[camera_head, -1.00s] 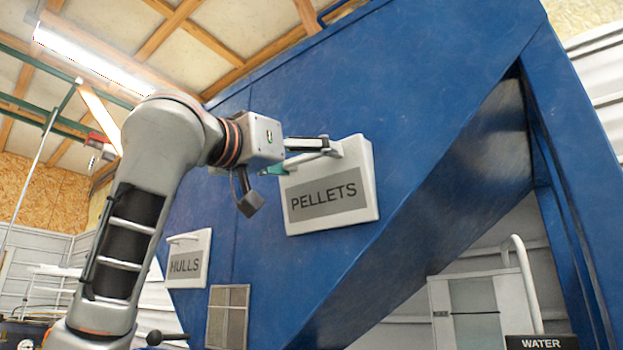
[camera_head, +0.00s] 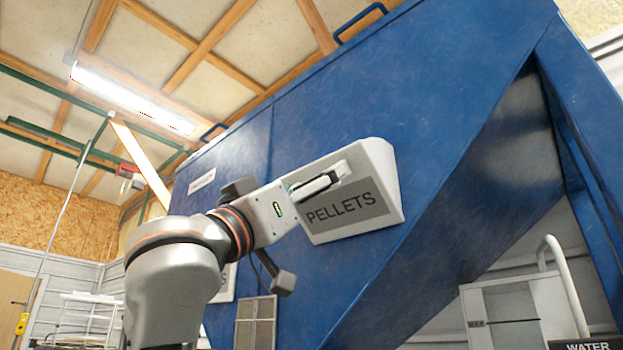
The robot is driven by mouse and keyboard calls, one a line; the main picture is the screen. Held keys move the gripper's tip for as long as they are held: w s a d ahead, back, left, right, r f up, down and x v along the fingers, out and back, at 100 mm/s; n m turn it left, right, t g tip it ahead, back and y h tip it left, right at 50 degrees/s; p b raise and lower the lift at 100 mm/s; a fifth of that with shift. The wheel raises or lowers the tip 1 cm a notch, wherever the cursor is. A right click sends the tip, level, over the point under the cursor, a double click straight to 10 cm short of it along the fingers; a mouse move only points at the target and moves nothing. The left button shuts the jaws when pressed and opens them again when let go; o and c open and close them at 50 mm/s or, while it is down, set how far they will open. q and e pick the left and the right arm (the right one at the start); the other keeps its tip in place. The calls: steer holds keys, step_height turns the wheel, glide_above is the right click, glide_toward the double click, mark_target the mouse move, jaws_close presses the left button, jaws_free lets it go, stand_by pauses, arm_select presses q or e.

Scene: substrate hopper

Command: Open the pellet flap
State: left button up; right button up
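The pellet flap (camera_head: 384,183) is a thick white panel with a grey plate reading PELLETS, on the sloping blue hopper. A white bar handle (camera_head: 340,170) stands out near its top. My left gripper (camera_head: 318,185) is at this handle, coming in from the lower left, its fingers overlapping the handle and the flap's upper left. How far its fingers are closed, and whether they touch the handle, is unclear. The flap appears to sit against the hopper, with no clear gap around it. My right gripper is out of view.
The blue hopper (camera_head: 470,70) fills the middle and right. My arm mostly hides another white flap (camera_head: 226,288) at lower left. A vent grille (camera_head: 255,322) is below.

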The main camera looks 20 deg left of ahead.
arm_select(q)
steer(key=shift+w+d+f, duration=0.1)
steer(key=shift+f, duration=0.1)
steer(key=o, duration=1.3)
steer(key=v, duration=1.2)
steer(key=shift+w, duration=0.1)
